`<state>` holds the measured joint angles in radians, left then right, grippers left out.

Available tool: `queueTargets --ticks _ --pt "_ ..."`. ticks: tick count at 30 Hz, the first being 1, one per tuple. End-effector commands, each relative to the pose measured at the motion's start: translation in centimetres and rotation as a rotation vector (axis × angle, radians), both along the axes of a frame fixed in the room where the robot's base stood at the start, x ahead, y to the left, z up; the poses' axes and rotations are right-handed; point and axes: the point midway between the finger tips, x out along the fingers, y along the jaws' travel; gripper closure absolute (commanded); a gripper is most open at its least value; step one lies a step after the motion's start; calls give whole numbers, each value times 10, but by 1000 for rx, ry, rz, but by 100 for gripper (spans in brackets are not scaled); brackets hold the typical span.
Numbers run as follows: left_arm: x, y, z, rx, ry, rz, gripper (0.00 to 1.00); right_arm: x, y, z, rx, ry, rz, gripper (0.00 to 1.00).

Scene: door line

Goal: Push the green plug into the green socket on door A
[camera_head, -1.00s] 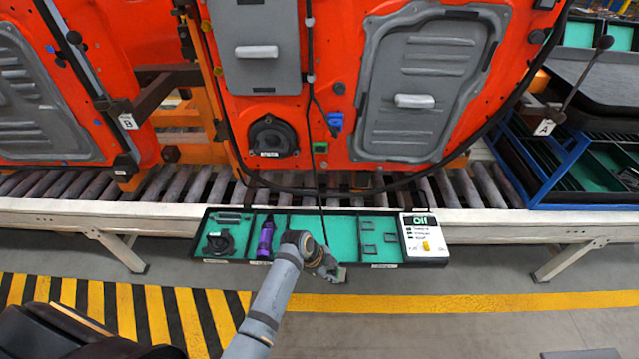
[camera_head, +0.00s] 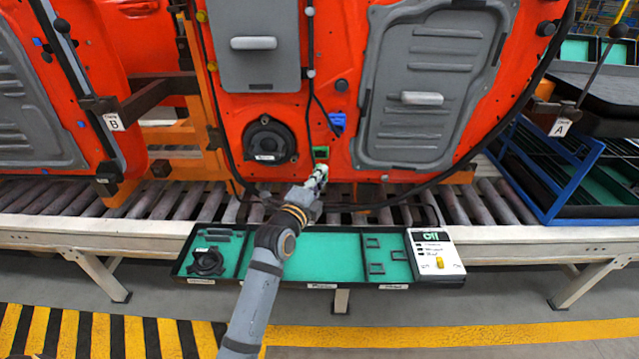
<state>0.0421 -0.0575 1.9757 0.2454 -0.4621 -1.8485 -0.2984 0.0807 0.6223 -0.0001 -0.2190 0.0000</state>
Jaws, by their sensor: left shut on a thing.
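The green socket (camera_head: 320,152) sits on the orange-red door A (camera_head: 225,110), low on the panel, right of the black round speaker and below a blue connector. My left gripper (camera_head: 320,174) is raised just below the socket, close to the door face. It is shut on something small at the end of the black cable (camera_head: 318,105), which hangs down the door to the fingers. That is where the green plug would be, but the fingers hide it and I cannot make out its colour. I cannot tell whether it touches the socket. My right gripper is not in view.
A tray (camera_head: 318,287) with teal compartments hangs at the conveyor's front; a white panel (camera_head: 435,252) reading "Off" is at its right end. A black round speaker (camera_head: 268,142) and a blue connector (camera_head: 337,122) are near the socket. Door B (camera_head: 40,110) stands left.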

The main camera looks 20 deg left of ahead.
Motion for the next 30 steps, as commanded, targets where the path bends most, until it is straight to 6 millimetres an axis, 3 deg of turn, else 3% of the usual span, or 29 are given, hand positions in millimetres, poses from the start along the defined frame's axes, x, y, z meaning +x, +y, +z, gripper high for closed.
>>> queueTargets --ticks 12,30 --pt "42 13 -1 1 1 1 100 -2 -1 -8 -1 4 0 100" --pt "47 14 0 -1 1 1 100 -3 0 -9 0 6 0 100"
